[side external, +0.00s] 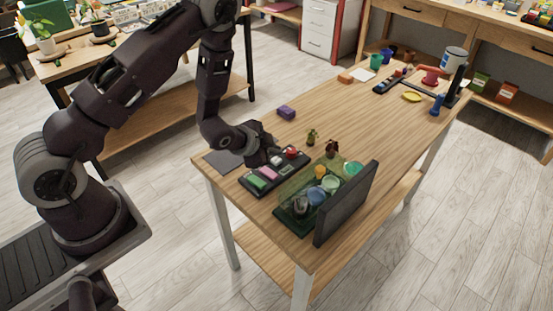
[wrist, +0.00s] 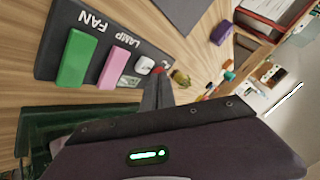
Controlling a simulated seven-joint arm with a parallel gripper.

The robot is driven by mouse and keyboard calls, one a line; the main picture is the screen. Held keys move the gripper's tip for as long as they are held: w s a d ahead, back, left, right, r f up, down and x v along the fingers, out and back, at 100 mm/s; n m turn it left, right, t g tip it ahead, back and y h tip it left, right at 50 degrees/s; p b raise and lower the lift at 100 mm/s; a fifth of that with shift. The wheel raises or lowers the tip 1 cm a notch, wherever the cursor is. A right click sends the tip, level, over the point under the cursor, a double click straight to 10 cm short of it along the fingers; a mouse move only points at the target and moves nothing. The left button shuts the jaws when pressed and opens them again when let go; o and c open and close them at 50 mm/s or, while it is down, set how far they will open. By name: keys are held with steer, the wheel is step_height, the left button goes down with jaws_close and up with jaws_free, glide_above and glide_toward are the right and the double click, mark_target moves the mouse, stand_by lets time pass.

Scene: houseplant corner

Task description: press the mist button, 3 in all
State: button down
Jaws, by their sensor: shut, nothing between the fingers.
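A dark control panel (side external: 250,187) lies at the near left of the wooden table. It carries a green button (side external: 257,181), a pink button (side external: 269,172), a pale part and a red part (side external: 291,153). In the wrist view the panel (wrist: 52,42) reads FAN by the green button (wrist: 77,58) and LAMP by the pink button (wrist: 113,67). A white knob (wrist: 145,65) and a red part (wrist: 159,69) sit farther along. No mist label is readable. My gripper (wrist: 158,78) is shut and empty, its tips over the panel's red end; contact cannot be told.
A green-tinted clear bin (side external: 290,222) with several jars stands beside the panel, before an upright dark board (side external: 346,203). A purple block (side external: 286,112) and small figures (side external: 311,137) are nearby. The table's middle (side external: 350,125) is mostly clear. Cups and tools stand at the far end.

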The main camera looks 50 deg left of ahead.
mark_target(274, 161)
stand_by(0.4)
steer(key=shift+f, duration=0.4)
steer(key=shift+f, duration=0.55)
stand_by(0.5)
steer(key=shift+r, duration=0.95)
steer(key=shift+r, duration=0.1)
steer(key=shift+r, duration=2.45)
